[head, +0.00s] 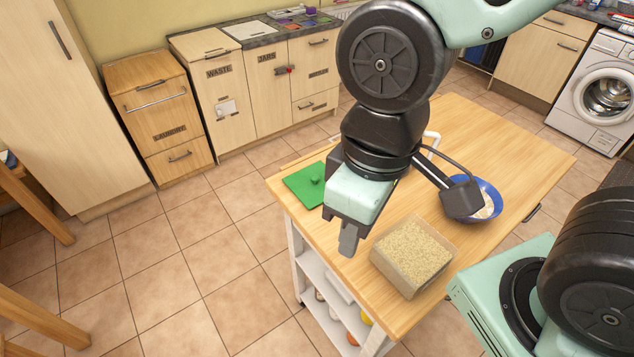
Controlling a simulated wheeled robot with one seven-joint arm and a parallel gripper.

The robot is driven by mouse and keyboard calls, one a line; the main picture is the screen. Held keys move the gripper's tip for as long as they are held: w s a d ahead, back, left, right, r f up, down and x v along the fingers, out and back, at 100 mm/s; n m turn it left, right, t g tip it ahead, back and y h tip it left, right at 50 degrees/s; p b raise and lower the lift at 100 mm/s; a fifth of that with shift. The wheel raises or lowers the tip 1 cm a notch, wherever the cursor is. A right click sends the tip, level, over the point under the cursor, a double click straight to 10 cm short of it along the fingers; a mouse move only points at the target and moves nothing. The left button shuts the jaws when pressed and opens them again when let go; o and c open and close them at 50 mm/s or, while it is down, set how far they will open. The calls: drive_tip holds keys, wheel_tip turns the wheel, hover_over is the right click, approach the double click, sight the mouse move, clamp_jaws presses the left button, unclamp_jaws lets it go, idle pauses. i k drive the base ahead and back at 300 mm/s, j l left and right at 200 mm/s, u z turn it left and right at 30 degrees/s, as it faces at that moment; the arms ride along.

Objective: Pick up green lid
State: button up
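The green lid (299,187) lies flat on the left edge of the wooden island top, with a small green knob on it. Its right part is hidden behind my gripper.
An open box of grain (391,275) stands on the wooden island (480,135), just right of my gripper. A blue bowl (494,191) with pale contents is behind it, partly hidden by my arm. Tiled floor (215,245) is clear left of the island.

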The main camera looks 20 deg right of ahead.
sight(308, 184)
drive_tip(key=k, duration=0.25)
drive_tip(key=k+z, duration=0.2)
drive_tip(key=z, duration=0.25)
drive_tip(key=k+l+z, duration=0.1)
drive_tip(key=z, duration=0.4)
drive_tip(key=i+j+z, duration=0.1)
drive_tip(key=j+z, duration=0.35)
drive_tip(key=j, duration=0.15)
drive_tip(key=j+z, duration=0.45)
drive_tip(key=j, duration=2.6)
